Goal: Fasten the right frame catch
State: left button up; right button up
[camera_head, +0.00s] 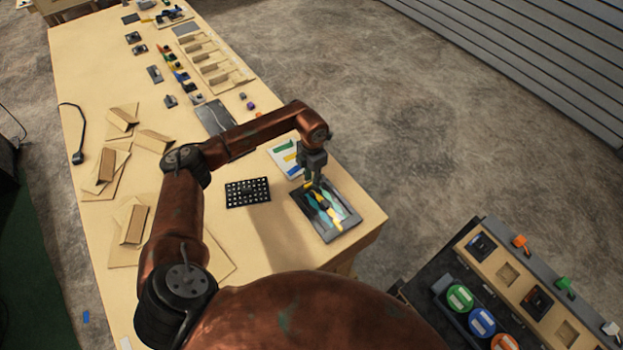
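A dark rectangular frame (349,222) lies near the table's right corner, with green, teal and yellow strips across its inside. My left gripper (315,185) points down over the frame's upper part. Its fingertips are close to the frame, and I cannot tell whether they touch it. The fingers are too small and dark to show whether they are open or shut. The gripper hides part of the frame's upper edge. I cannot make out the right catch clearly at this size. My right gripper is not in view.
A black perforated tray (248,192) lies left of the frame. A white card with coloured strips (283,158) lies behind it. Cardboard pieces (134,224) cover the table's left side. A console with coloured round buttons (482,321) stands lower right, apart from the table.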

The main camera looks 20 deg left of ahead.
pick_arm(q)
jog(key=shift+c, duration=0.7)
grip_shut()
